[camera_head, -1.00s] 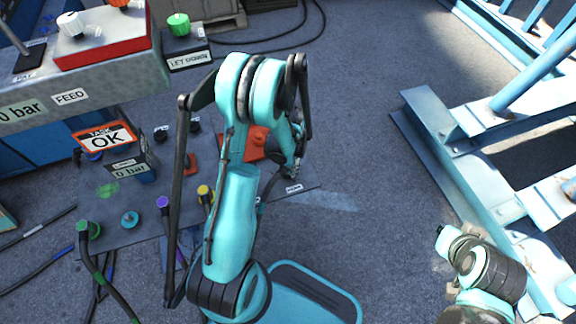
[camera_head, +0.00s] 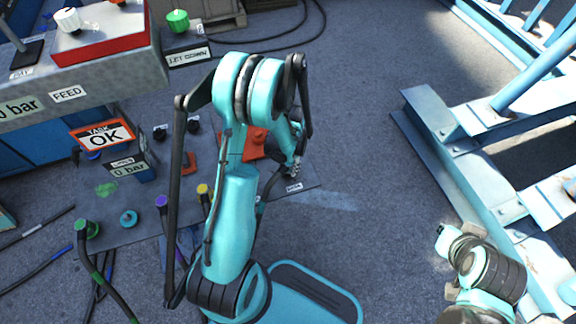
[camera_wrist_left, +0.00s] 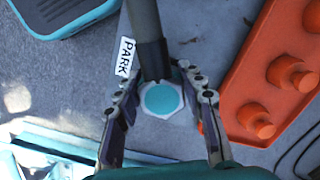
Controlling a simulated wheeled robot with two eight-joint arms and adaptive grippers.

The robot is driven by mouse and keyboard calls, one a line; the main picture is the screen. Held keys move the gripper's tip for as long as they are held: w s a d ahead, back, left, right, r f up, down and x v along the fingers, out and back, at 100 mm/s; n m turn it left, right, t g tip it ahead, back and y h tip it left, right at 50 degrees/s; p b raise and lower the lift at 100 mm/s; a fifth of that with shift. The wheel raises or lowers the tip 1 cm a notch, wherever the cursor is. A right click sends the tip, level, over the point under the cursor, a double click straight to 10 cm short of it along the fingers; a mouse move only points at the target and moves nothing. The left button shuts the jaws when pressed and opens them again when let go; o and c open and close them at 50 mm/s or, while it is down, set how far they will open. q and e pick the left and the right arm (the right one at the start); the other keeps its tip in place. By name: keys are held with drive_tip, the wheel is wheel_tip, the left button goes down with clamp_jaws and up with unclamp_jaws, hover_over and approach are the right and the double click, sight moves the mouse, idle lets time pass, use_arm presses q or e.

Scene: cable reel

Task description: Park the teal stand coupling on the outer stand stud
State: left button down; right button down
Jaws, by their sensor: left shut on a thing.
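My left gripper (camera_wrist_left: 160,100) is shut on the teal coupling (camera_wrist_left: 162,98), whose round teal face shows between the fingers in the left wrist view. A dark hose (camera_wrist_left: 146,30) runs from the coupling toward the top of that view. The gripper also shows in the head view (camera_head: 293,167), small and partly hidden by my arm. It is low over the grey plate, close to the PARK label (camera_wrist_left: 125,57). I cannot make out a stud under the coupling, nor whether the coupling touches one. My right gripper is not in view.
An orange block with studs (camera_wrist_left: 262,75) lies right of the gripper in the wrist view. Purple (camera_head: 162,202), yellow (camera_head: 204,190) and green (camera_head: 88,228) couplings stand on the plate.

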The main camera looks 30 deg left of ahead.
use_arm(q)
drive_tip(key=shift+f+b, duration=0.4)
drive_tip(key=c, duration=0.9)
unclamp_jaws()
drive_tip(key=shift+o, duration=0.2)
drive_tip(key=r, duration=0.8)
drive_tip(key=w+r, duration=0.1)
drive_tip(key=r, duration=0.3)
drive_tip(key=shift+d, duration=0.2)
